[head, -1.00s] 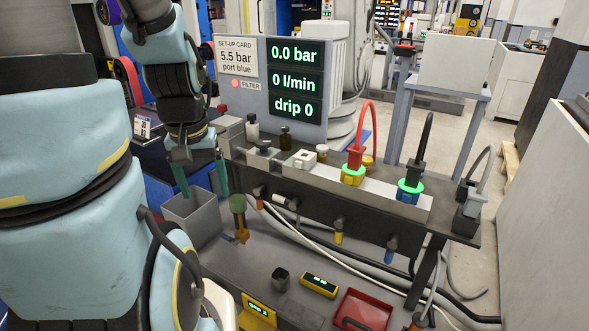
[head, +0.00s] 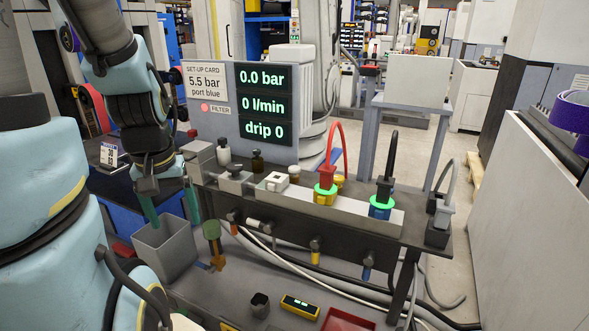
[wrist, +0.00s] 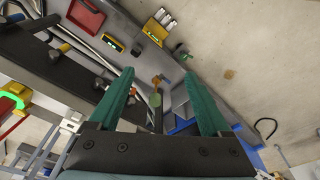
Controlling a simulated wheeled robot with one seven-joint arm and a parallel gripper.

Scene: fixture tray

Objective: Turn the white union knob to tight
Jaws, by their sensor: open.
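A small white cylindrical fitting (head: 258,224), which looks like the white union knob, lies on its side under the front edge of the dark shelf. The display panel (head: 263,104) reads 0.0 bar, 0 l/min and drip 0.
A grey open bin (head: 165,250) stands below my gripper. A green-and-orange tool (head: 212,240) is upright beside it. Red and black plugs with green rings stand on the pale rail (head: 334,208). White hoses hang below the shelf. A yellow meter (head: 300,306) lies on the lower surface.

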